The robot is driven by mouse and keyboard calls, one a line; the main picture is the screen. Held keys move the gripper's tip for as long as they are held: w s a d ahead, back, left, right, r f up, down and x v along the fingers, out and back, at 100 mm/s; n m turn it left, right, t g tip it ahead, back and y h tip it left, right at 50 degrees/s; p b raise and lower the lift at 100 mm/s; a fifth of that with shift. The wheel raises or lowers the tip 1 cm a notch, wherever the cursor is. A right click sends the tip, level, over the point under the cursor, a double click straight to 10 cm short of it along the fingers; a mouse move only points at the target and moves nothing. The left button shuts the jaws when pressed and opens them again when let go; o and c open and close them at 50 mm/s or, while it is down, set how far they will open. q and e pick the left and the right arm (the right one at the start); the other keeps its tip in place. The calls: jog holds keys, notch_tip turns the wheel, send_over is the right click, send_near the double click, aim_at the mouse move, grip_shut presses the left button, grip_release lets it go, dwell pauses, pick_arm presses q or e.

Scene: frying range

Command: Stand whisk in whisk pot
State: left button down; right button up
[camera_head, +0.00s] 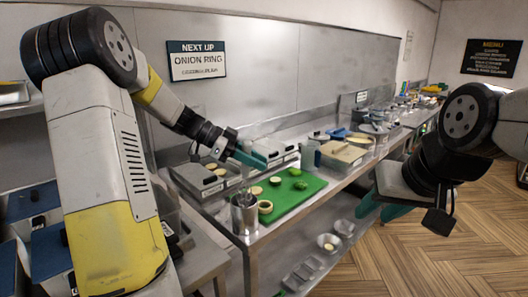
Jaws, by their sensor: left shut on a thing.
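A metal whisk pot (244,217) stands upright at the near left corner of the steel counter, beside the green board. My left gripper (246,159) is above the pot, its teal fingers shut on a thin item that I take to be the whisk (243,188). The whisk hangs down from the fingers, with its lower end at the pot's mouth. It is too small to tell how far inside it sits. My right gripper (381,211) is on the right, in front of the counter, with its teal fingers apart and nothing seen between them.
A green cutting board (290,190) holds onion rings and green pieces. Grey lidded containers (205,178) stand behind the pot. A beige-lidded box (344,152) and several dishes fill the counter farther right. A lower shelf holds small bowls. Wooden floor (430,262) is free at the right.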

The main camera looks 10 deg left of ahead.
pick_arm(q)
jog(key=shift+f, duration=2.9)
jog(key=c, duration=1.1)
grip_release()
